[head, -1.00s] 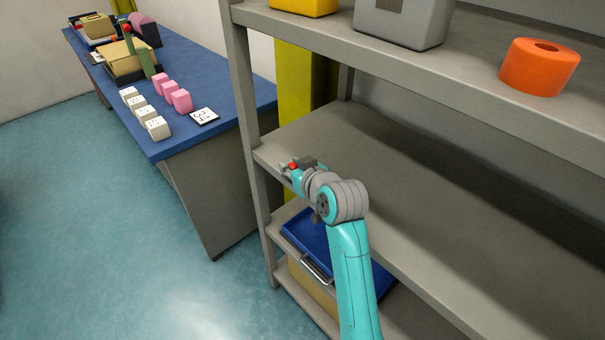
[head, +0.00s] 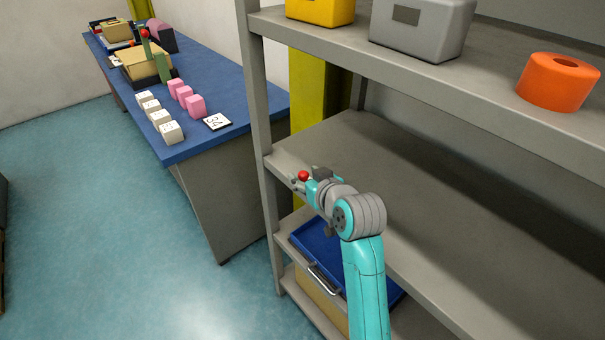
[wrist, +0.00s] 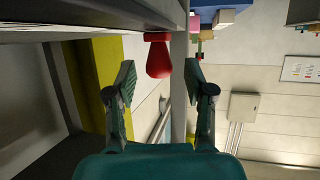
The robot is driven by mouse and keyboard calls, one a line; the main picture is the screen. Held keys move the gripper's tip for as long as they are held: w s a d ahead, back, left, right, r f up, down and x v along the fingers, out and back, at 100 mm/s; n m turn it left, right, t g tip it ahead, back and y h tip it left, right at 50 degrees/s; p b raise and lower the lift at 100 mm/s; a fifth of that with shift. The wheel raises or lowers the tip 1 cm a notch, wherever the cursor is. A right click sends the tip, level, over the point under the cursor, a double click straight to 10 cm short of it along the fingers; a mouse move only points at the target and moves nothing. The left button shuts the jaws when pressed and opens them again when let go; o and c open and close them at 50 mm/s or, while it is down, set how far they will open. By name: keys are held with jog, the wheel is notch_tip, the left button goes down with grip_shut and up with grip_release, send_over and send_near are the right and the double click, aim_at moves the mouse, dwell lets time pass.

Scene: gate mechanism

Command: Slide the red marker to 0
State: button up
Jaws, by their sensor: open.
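The red marker (head: 303,176) shows as a small round red knob at the shelf's near left edge in the head view. In the wrist view the red marker (wrist: 158,56) is a rounded red knob hanging from the edge at the top of the picture. My gripper (head: 306,184) is at the marker in the head view. In the wrist view my gripper (wrist: 160,78) is open, with one finger on each side of the marker's line. I cannot tell whether either finger touches it. No scale or 0 mark can be made out.
The grey shelf unit (head: 262,120) stands close by my arm. A blue box (head: 318,244) sits on a lower shelf. An orange ring (head: 558,84) and a grey case (head: 420,30) stand above. A blue table (head: 215,147) holds several blocks and a card (head: 216,122).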

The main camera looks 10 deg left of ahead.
jog(key=v, duration=0.9)
jog(key=shift+s+d, duration=0.2)
jog(key=shift+s, duration=0.05)
